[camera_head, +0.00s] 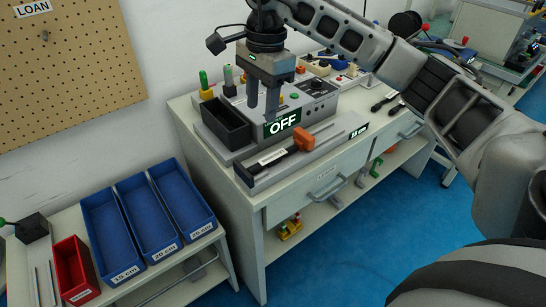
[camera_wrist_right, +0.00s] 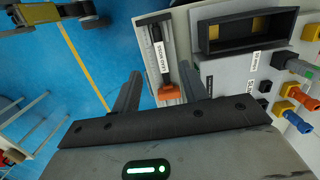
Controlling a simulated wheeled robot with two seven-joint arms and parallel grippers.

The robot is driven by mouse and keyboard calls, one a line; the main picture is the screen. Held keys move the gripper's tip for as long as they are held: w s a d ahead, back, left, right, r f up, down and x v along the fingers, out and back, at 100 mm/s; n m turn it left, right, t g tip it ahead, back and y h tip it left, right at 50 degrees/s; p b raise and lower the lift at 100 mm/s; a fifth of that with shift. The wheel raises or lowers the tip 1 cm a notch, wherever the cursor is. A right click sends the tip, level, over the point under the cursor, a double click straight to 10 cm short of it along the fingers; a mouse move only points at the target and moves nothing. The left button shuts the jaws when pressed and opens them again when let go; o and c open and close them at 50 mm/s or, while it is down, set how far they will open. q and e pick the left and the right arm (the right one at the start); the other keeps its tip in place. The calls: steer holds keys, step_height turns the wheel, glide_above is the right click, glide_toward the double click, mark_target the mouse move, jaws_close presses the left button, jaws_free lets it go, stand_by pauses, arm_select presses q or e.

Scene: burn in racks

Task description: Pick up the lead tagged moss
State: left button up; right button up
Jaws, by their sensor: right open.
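A bright green upright lead plug (camera_head: 203,80) and a duller grey-green plug (camera_head: 228,79) stand at the back left of the bench fixture. My right gripper (camera_head: 262,98) points down above the fixture, to the right of the upright plugs. My left gripper is out of view.
Blue bins (camera_head: 165,256) and a red bin (camera_head: 74,270) stand at lower left.

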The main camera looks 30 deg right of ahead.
steer(key=d+r, duration=0.1)
steer(key=d, duration=0.1)
steer(key=h, duration=0.1)
glide_above(275, 155)
steer(key=f, duration=1)
steer(key=shift+a+p, duration=0.25)
steer(key=shift+p, duration=0.1)
steer(key=shift+s+d+f+p, duration=0.1)
steer(key=shift+f+p, duration=0.1)
steer(key=shift+f, duration=0.7)
steer(key=shift+w+d+f+p, duration=0.1)
steer(key=shift+f+p, duration=0.05)
steer(key=shift+f, duration=0.7)
steer(key=shift+s+d+f+p, duration=0.1)
steer(key=shift+f+p, duration=0.1)
steer(key=shift+f, duration=0.7)
jaws_close()
